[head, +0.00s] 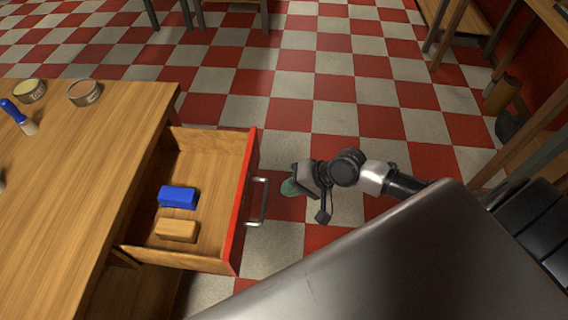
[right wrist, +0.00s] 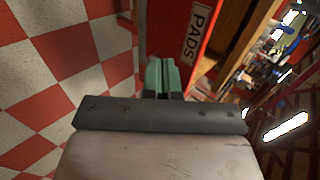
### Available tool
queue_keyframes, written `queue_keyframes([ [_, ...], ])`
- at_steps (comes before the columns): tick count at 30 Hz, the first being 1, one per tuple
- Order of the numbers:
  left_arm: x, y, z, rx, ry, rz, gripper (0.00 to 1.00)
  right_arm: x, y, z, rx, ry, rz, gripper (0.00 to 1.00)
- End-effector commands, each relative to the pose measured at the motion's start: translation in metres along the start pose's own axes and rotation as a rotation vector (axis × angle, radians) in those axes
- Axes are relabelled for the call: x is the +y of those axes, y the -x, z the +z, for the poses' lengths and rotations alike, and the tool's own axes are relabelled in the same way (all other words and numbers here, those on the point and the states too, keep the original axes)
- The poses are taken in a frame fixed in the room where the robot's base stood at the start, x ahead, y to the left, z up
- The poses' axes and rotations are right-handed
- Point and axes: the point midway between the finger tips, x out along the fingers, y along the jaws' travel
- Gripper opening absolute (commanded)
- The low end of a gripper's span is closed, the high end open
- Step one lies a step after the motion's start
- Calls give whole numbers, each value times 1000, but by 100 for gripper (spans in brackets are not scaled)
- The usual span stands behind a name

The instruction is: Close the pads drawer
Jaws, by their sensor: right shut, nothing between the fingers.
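The pads drawer (head: 243,200) stands pulled out from the wooden workbench, with its red front facing right in the head view. Its metal handle (head: 262,202) sticks out from that front. A blue block (head: 177,197) and a wooden block (head: 177,231) lie inside the drawer. My right gripper (head: 290,188) is just right of the handle, with a small gap in the picture. In the right wrist view, its green fingers (right wrist: 162,76) are shut and empty, pointing near the red front with the PADS label (right wrist: 199,32). My left gripper is not in view.
The wooden workbench top (head: 75,180) holds two round tins (head: 84,92) (head: 30,90) and a blue-handled brush (head: 19,117). Red and white checkered floor (head: 300,85) is clear beyond the drawer. Wooden furniture stands along the right side.

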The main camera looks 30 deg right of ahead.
Motion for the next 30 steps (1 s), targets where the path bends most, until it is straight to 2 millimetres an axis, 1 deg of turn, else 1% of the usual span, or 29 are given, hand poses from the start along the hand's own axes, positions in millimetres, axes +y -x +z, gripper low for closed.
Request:
queue_keyframes([
  [1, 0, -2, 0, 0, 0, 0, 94, 0, -13, 0, -1, -2, -3, 0],
  [3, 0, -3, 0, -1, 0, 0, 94, -1, -29, 0, -2, -2, -3, 0],
  [9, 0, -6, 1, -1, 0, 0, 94, 0, -71, 0, -2, 0, -1, 0],
  [10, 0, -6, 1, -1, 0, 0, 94, -3, -75, 1, -2, 1, -2, 0],
  [12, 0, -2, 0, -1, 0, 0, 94, -13, -81, 0, -1, 2, -2, 0],
  [18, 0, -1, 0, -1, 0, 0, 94, -25, -96, 1, -2, 2, 2, 0],
  [30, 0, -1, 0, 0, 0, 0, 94, -27, -99, 1, -2, 2, 2, 0],
])
